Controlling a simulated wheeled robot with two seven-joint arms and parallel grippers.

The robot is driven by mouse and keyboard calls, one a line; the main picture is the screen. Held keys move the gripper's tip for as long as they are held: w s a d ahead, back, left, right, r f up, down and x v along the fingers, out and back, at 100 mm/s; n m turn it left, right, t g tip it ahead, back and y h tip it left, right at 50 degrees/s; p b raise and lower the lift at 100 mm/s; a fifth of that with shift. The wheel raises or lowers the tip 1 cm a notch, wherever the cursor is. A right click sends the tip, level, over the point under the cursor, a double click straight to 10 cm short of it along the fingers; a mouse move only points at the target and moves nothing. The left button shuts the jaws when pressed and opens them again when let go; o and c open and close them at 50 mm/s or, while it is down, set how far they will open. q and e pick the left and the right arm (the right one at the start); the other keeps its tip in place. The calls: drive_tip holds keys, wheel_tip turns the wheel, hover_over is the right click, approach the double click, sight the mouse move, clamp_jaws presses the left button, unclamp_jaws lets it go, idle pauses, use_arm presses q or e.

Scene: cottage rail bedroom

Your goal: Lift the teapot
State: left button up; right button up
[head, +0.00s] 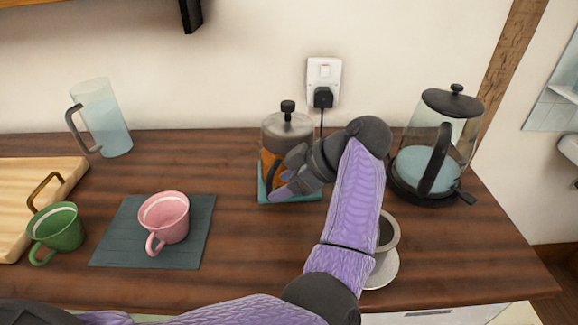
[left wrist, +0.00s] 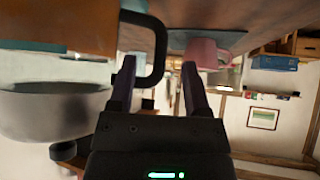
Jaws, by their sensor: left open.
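The teapot (head: 286,134) has a metal top with a black knob and amber contents. It stands upright on a teal mat (head: 270,196) at the back middle of the wooden counter. My left gripper (head: 283,184) is in front of it, open, and hides part of its lower body. In the left wrist view, which is upside down, the teapot (left wrist: 50,108) fills the left side. Its dark handle (left wrist: 158,50) appears between the two open fingers (left wrist: 158,66); I cannot tell whether they touch it. My right gripper is out of view.
A glass kettle (head: 430,150) stands to the right. A grey cup (head: 388,232) on a saucer is partly behind my forearm. A pink cup (head: 165,218) on a slate mat, a green cup (head: 57,230), a jug (head: 105,118) and a wooden board (head: 25,185) are left.

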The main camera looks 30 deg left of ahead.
use_arm(q)
drive_tip(key=x, duration=0.3)
drive_tip(key=shift+a+f+b, duration=0.15)
drive_tip(key=shift+f+b, duration=0.05)
drive_tip(key=shift+b, duration=0.15)
clamp_jaws()
idle(0.5)
drive_tip(key=shift+r, duration=0.1)
idle(0.5)
